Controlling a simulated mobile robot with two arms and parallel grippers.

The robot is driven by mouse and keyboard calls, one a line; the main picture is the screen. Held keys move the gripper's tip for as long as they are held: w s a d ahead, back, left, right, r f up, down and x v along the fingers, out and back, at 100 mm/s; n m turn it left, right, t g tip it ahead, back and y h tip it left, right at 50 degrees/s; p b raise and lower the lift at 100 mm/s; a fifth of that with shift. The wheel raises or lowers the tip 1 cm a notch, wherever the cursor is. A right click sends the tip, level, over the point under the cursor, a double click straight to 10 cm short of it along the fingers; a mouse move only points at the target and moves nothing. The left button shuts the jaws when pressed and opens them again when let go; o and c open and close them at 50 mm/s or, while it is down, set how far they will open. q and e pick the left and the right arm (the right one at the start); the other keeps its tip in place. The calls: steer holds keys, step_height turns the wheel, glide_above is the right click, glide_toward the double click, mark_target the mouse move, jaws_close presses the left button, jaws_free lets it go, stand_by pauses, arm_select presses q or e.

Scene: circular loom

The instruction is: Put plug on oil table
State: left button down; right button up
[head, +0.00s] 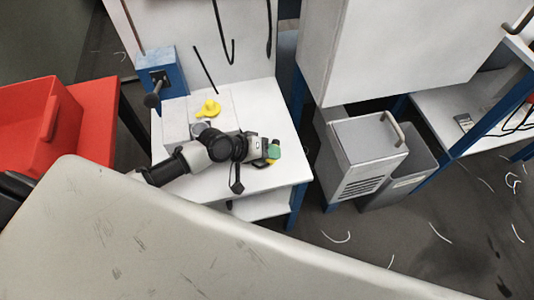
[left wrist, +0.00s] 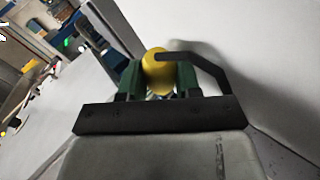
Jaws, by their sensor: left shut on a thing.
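The white table with blue legs (head: 288,133) is likely the oil table; it stands left of centre in the head view. My left gripper (head: 272,153) is over its right part, reaching in from the left. In the left wrist view, its green fingers (left wrist: 158,80) are shut on a rounded yellow plug (left wrist: 156,62). Whether the plug touches the tabletop cannot be told. My right gripper is not in view.
Another yellow piece (head: 208,109) lies on a pale block (head: 231,120) at the table's back. A red bin (head: 35,120) stands to the left. A grey container (head: 366,152) stands right of the table. White curled scraps lie on the dark floor.

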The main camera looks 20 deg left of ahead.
arm_select(q)
steer(key=c, duration=0.9)
jaws_free()
steer(key=shift+s+f, duration=0.3)
steer(key=shift+f, duration=0.35)
steer(key=shift+s+f, duration=0.3)
steer(key=shift+f, duration=0.3)
steer(key=shift+a+r+g, duration=0.2)
steer(key=shift+r+g, duration=0.05)
steer(key=shift+g, duration=0.05)
steer(key=shift+o, duration=0.9)
steer(key=shift+s+a+r+p, duration=0.15)
steer(key=shift+a+r+p, duration=0.25)
steer(key=shift+a+r, duration=0.4)
steer(key=v, duration=0.7)
steer(key=shift+s+d+r+p, duration=0.1)
steer(key=shift+r+p, duration=0.25)
steer(key=shift+r, duration=0.15)
steer(key=shift+s+a+r, duration=0.2)
steer(key=shift+a+r, duration=0.1)
steer(key=shift+r, duration=0.45)
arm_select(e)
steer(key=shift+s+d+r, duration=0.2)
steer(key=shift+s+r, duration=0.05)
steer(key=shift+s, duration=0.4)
